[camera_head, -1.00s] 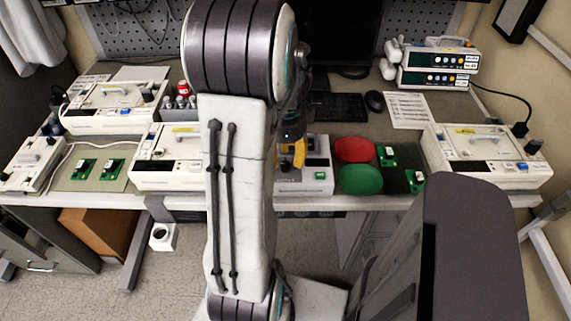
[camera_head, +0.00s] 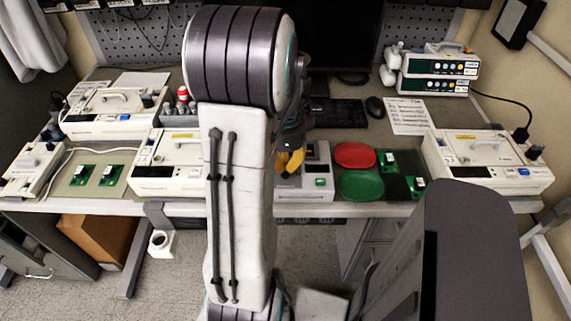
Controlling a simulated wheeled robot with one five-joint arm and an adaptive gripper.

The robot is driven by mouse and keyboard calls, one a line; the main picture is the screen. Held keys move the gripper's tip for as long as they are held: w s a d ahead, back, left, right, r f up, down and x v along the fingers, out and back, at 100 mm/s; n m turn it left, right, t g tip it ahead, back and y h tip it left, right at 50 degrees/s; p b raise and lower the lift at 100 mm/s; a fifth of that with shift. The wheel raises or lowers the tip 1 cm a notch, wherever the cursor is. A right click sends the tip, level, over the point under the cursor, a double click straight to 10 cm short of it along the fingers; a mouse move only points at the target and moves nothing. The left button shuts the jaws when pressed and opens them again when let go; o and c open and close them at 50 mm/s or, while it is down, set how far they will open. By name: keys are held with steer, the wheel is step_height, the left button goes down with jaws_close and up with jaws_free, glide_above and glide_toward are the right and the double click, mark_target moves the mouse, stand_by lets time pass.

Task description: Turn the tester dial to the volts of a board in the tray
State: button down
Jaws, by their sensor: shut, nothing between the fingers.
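The tester (camera_head: 318,190) is a pale box with a small green display near the front edge of the bench, right of my arm. My gripper (camera_head: 290,163), with yellow fingers, is shut and empty over the tester's left part. It hides that part, and I cannot make out the dial or whether the fingers touch it. Green boards (camera_head: 414,186) with white parts lie on a dark mat to the right of the red and green trays. Two more green boards (camera_head: 85,174) lie on a grey-green mat at the left.
The red tray (camera_head: 355,155) and green tray (camera_head: 361,185) sit right of the tester. White pumps (camera_head: 487,165) stand at right and left (camera_head: 165,165). Stacked pumps (camera_head: 438,70), a keyboard (camera_head: 338,112) and a mouse (camera_head: 375,106) are behind. My arm hides the bench middle.

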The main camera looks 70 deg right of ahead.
steer(key=m, duration=0.8)
steer(key=shift+m, duration=0.3)
steer(key=m, duration=0.4)
steer(key=shift+m, duration=0.3)
steer(key=m, duration=0.4)
steer(key=shift+m, duration=0.3)
steer(key=c, duration=1.2)
jaws_free()
step_height(320, 180, up, 7)
steer(key=p, duration=0.5)
